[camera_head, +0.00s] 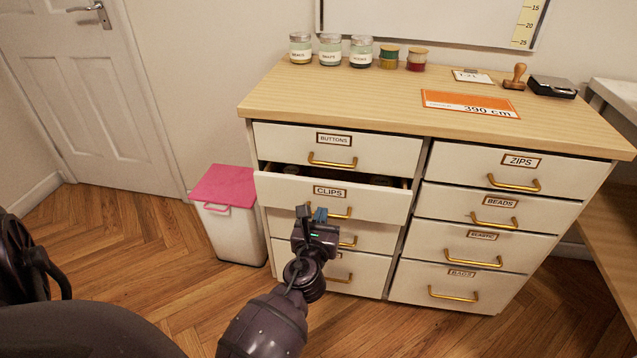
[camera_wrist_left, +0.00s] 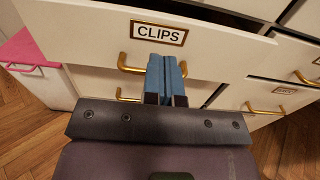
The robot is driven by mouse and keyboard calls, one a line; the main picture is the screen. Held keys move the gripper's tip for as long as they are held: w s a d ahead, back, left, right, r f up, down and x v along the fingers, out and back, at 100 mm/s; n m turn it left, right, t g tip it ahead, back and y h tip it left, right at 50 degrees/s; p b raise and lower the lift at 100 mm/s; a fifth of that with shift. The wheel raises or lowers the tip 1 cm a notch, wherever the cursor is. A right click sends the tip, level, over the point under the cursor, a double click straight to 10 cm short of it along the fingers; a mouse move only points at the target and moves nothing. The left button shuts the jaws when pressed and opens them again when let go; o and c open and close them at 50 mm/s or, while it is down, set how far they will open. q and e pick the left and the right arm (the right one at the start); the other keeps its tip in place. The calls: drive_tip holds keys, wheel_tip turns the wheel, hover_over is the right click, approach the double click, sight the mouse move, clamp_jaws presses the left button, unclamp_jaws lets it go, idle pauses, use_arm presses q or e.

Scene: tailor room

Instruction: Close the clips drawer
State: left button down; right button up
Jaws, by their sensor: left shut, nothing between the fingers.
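The clips drawer (camera_head: 284,193) is the second one down in the left column of the cabinet, and it stands partly open. Its white front with the CLIPS label also shows in the left wrist view (camera_wrist_left: 90,30). Its brass handle (camera_wrist_left: 124,62) is partly hidden behind my gripper. My left gripper (camera_head: 318,213) is shut and empty, with its blue fingertips in front of the drawer face below the label. I cannot tell whether the fingertips touch the drawer. My right gripper is not in view.
The buttons drawer (camera_head: 290,145) above looks shut, as do the zips drawer (camera_head: 510,160) and the others at right. A white bin with a pink lid (camera_head: 226,187) stands left of the cabinet. Jars (camera_head: 330,52) stand on the wooden top. The floor in front is clear.

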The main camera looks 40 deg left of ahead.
sight(329, 185)
use_arm(q)
drive_tip(key=x, duration=0.6)
drive_tip(key=shift+w+a, duration=0.2)
drive_tip(key=shift+w, duration=0.15)
drive_tip(key=shift+b+x, duration=0.35)
drive_tip(key=shift+x, duration=0.4)
drive_tip(key=x, duration=0.4)
drive_tip(key=shift+w+a, duration=0.1)
drive_tip(key=shift+w, duration=0.1)
drive_tip(key=shift+w+a, duration=0.15)
drive_tip(key=shift+w, duration=0.05)
drive_tip(key=shift+r, duration=0.3)
